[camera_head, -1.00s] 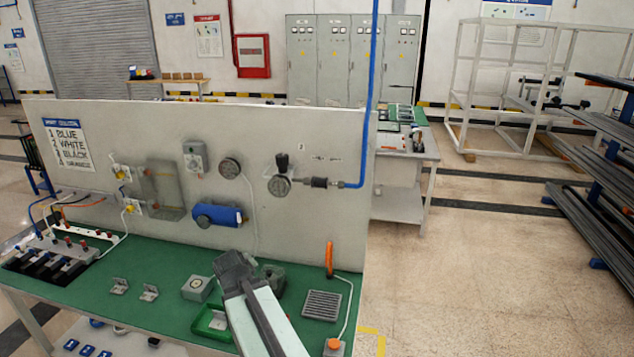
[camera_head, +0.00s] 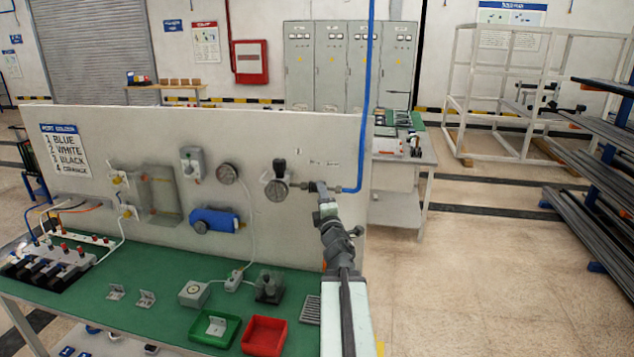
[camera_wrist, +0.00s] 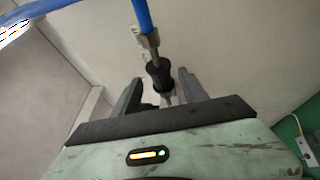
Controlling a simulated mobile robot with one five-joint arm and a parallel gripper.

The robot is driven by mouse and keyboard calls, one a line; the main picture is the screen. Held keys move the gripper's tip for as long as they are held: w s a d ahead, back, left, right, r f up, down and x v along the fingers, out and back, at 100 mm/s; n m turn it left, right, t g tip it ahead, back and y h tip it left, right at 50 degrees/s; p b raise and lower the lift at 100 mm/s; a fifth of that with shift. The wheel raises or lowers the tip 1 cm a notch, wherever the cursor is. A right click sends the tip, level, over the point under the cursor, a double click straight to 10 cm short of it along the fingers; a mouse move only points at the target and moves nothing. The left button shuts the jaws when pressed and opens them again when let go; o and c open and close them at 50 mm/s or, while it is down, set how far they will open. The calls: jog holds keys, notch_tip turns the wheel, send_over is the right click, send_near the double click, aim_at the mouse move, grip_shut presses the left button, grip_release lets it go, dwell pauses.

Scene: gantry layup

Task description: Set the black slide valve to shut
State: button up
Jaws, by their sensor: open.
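The black slide valve (camera_wrist: 159,73) is a short dark ribbed sleeve on a metal pipe fitting, below the blue hose in the wrist view. My gripper (camera_wrist: 159,88) is open, with one finger on each side of the fitting near the black sleeve. I cannot tell whether either finger touches it. In the head view, my gripper (camera_head: 321,196) is at the right end of the upright panel, where it hides most of the valve.
A gauge and regulator (camera_head: 277,184) sit left of the valve on the panel (camera_head: 225,130). The blue hose (camera_head: 364,120) rises at the right. A green tray (camera_head: 196,335) and a red tray (camera_head: 264,337) lie on the green bench (camera_head: 150,318) below.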

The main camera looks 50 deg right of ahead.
jog(key=p+x, duration=0.1)
jog(key=x, duration=0.7)
jog(key=shift+a, duration=0.15)
grip_shut()
dwell(1.1)
